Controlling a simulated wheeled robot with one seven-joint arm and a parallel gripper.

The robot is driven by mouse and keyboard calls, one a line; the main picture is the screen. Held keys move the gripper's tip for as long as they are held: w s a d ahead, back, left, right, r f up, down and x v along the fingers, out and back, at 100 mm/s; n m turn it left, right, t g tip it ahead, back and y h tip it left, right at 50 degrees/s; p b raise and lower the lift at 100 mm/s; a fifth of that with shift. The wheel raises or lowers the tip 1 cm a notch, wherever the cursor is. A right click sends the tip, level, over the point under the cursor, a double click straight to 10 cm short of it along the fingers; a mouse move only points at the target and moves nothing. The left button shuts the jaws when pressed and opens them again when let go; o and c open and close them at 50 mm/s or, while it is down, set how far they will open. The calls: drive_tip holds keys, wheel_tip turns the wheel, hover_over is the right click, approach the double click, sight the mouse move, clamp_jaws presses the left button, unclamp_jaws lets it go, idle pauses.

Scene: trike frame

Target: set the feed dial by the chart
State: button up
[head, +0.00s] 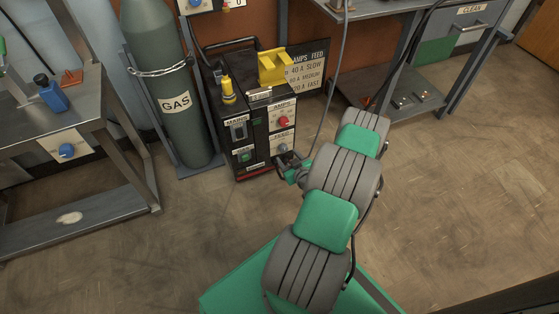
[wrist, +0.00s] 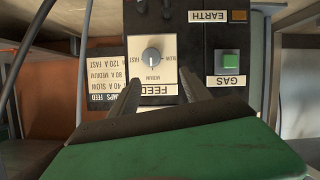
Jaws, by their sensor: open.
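The feed dial (wrist: 151,56) is a grey knob on a pale plate, upside down in the wrist view, marked slow, medium and fast. Its light pointer line seems to face the medium mark, but it is small. The dial also shows in the head view (head: 282,147). My gripper (wrist: 159,82) is open and empty, its fingers before the plate, the dial just beyond and between their tips. It also shows in the head view (head: 290,164). The chart (head: 306,74) pairs 40 A with slow, 80 A with medium, 120 A with fast. The red amps knob (head: 283,121) is too small to read.
The black welder cabinet (head: 256,160) carries a green button (wrist: 230,57) labelled gas and an earth label (wrist: 210,16). A gas cylinder (head: 167,80) stands left of it. A workbench (head: 110,120) is at left, another bench with a shelf at right. Open floor lies right.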

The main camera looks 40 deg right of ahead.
sight(284, 151)
drive_tip(key=shift+m+h, duration=0.3)
drive_tip(key=shift+h, duration=0.1)
drive_tip(key=w+d+f+b, duration=0.1)
drive_tip(key=w+d+f, duration=0.1)
drive_tip(key=w+f, duration=0.1)
drive_tip(key=w+d+f+b, duration=0.1)
drive_tip(key=w, duration=0.1)
drive_tip(key=shift+f+b, duration=0.3)
drive_tip(key=shift+w+d, duration=0.2)
drive_tip(key=shift+w, duration=0.15)
clamp_jaws()
